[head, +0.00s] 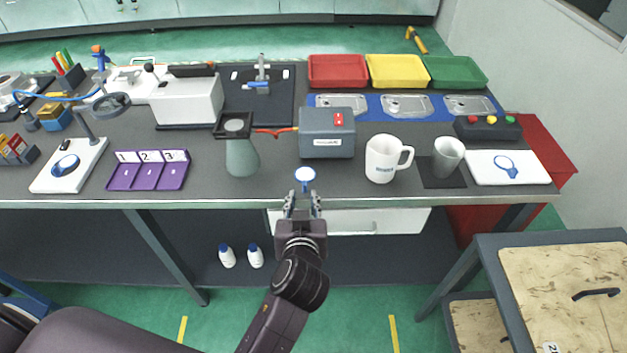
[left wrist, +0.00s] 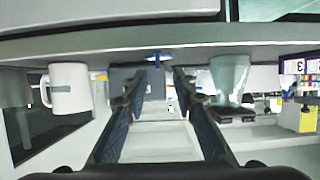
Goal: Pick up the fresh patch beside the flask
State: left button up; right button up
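A small round patch (head: 305,174), white with a blue rim, lies near the front edge of the bench. It also shows in the left wrist view (left wrist: 160,57), just beyond the fingertips. The grey-green flask (head: 242,158) stands to its left in the head view, with a dark square piece at its top; the left wrist view shows the flask too (left wrist: 230,76). My left gripper (head: 303,200) is at the bench's front edge, just short of the patch. Its two fingers are apart with nothing between them. My right gripper is not in view.
Behind the patch stands a grey box (head: 327,142) with a red switch. A white mug (head: 382,160) is to the right, a purple numbered tray (head: 148,172) to the left. A white drawer front (head: 375,221) is below the bench edge.

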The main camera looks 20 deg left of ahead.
aim_at(305, 186)
pick_arm(q)
jog(key=x, duration=0.3)
jog(key=shift+w+a+r+p, duration=0.15)
jog(key=shift+w+a+p, duration=0.1)
jog(key=shift+p, duration=0.15)
jog(key=x, duration=0.2)
jog(key=p+x, duration=0.1)
jog(key=shift+w+d, duration=0.2)
jog(key=shift+w, duration=0.25)
jog(key=shift+w+a+f, duration=0.1)
jog(key=shift+w+f, duration=0.2)
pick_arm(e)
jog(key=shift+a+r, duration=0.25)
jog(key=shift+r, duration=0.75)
pick_arm(q)
jog(key=shift+s, duration=0.1)
grip_shut()
